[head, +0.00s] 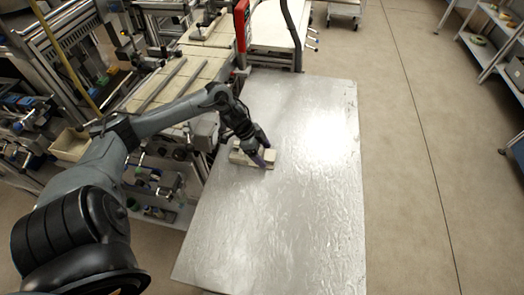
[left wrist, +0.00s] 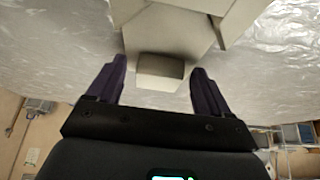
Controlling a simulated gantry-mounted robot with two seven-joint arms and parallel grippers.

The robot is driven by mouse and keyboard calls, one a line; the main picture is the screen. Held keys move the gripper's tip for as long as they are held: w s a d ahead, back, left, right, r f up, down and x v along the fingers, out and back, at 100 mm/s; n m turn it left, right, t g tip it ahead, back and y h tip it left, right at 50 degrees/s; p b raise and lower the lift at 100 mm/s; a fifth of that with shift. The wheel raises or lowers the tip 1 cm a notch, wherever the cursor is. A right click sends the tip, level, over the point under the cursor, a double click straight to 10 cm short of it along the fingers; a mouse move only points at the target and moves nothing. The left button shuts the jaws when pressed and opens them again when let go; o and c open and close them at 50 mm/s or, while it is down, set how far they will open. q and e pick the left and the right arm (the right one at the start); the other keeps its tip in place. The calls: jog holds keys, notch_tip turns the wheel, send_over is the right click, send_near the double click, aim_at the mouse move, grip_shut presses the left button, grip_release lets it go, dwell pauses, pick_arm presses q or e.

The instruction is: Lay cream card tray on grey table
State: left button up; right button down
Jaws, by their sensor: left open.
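The cream card tray (head: 240,156) lies on the shiny grey table (head: 290,215), near its left edge. My left gripper (head: 258,157) is at the tray's right side in the head view and covers part of it. In the left wrist view my left gripper (left wrist: 159,88) is open, with its two dark purple fingers apart. A cream part of the tray (left wrist: 160,70) shows between and just beyond the fingertips. I cannot tell whether the fingers touch it. My right gripper is not in view.
A machine bench with rails (head: 175,85) stands left of the table. A red post (head: 242,25) and a dark hose stand at its far end. Most of the table to the right and front is clear. Shelves (head: 495,45) stand far right.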

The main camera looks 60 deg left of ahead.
pick_arm(q)
jog(key=shift+r, duration=0.1)
jog(key=p+v, duration=0.3)
jog(key=v, duration=0.9)
jog(key=shift+s, duration=0.1)
